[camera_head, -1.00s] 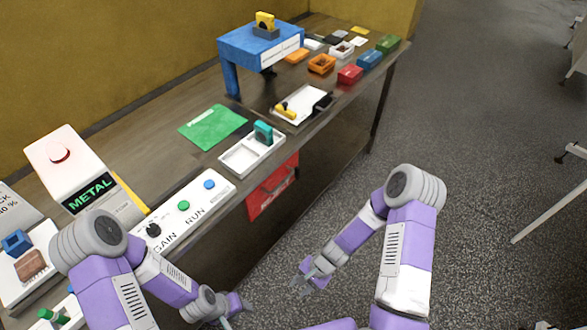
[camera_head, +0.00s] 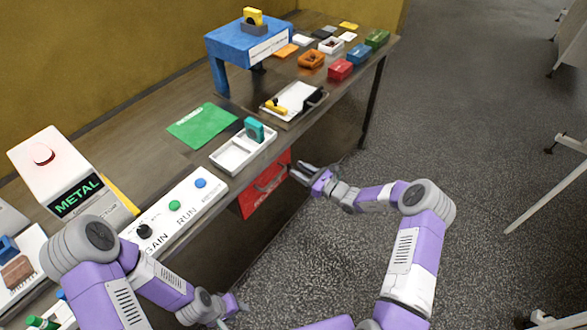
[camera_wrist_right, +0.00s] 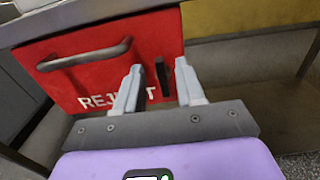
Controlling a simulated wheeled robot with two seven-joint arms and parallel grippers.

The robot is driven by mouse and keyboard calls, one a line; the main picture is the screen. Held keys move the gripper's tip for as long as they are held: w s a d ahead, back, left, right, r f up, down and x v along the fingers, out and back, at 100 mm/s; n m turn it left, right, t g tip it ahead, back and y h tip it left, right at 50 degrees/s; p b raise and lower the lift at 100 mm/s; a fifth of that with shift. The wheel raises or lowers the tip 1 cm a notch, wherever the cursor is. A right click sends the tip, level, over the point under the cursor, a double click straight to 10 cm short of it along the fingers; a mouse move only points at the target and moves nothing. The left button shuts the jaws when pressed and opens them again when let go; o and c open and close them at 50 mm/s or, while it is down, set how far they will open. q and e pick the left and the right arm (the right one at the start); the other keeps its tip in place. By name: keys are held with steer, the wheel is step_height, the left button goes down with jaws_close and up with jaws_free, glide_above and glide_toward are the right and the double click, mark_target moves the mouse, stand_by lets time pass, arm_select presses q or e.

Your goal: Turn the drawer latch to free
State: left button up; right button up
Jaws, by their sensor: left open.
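The red drawer (camera_head: 262,192) is under the bench's front edge. In the right wrist view the drawer front (camera_wrist_right: 85,73) carries a grey bar handle (camera_wrist_right: 85,57) and the word REJECT. A small dark upright piece (camera_wrist_right: 162,77), which looks like the latch, is at the front's right part. My right gripper (camera_wrist_right: 160,88) is open, with its fingers on either side of that piece; I cannot tell whether they touch it. In the head view my right gripper (camera_head: 301,172) is at the drawer's right side. My left gripper (camera_head: 236,307) is open and empty, low and away from the drawer.
On the bench are a control panel (camera_head: 186,211) with a knob and buttons, a white tray (camera_head: 229,160) with a teal block, a green mat (camera_head: 201,126) and a blue stand (camera_head: 226,50).

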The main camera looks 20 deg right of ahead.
mark_target(288, 169)
steer(key=shift+x, duration=1.55)
steer(key=shift+c, duration=0.4)
jaws_close()
